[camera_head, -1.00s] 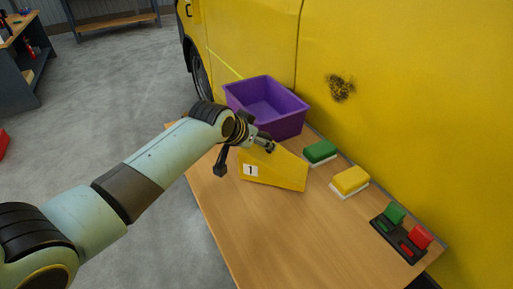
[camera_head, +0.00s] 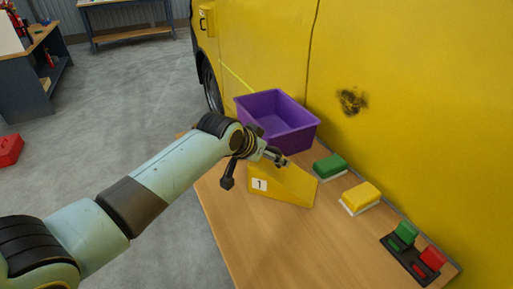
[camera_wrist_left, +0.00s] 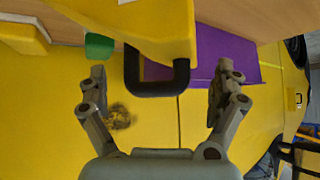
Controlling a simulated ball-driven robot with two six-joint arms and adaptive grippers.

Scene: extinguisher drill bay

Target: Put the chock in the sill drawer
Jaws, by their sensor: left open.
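The yellow wedge chock (camera_head: 290,190) with a white "1" label lies on the wooden table (camera_head: 280,240) in the head view. In the left wrist view the chock (camera_wrist_left: 130,22) hangs in at the top, with its black loop handle (camera_wrist_left: 152,91). My left gripper (camera_head: 273,158) is at the chock's raised end. In the wrist view its two fingers are spread wide, one on each side of the handle, with gaps between. The handle is mostly hidden by the gripper in the head view. My right gripper is not in view. I cannot make out a sill drawer.
A purple bin (camera_head: 294,140) stands behind the chock, against the yellow van (camera_head: 420,100). A green block (camera_head: 329,165), a yellow block (camera_head: 363,195) and a black tray (camera_head: 401,264) with green and red pieces line the van side. The table's front middle is clear.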

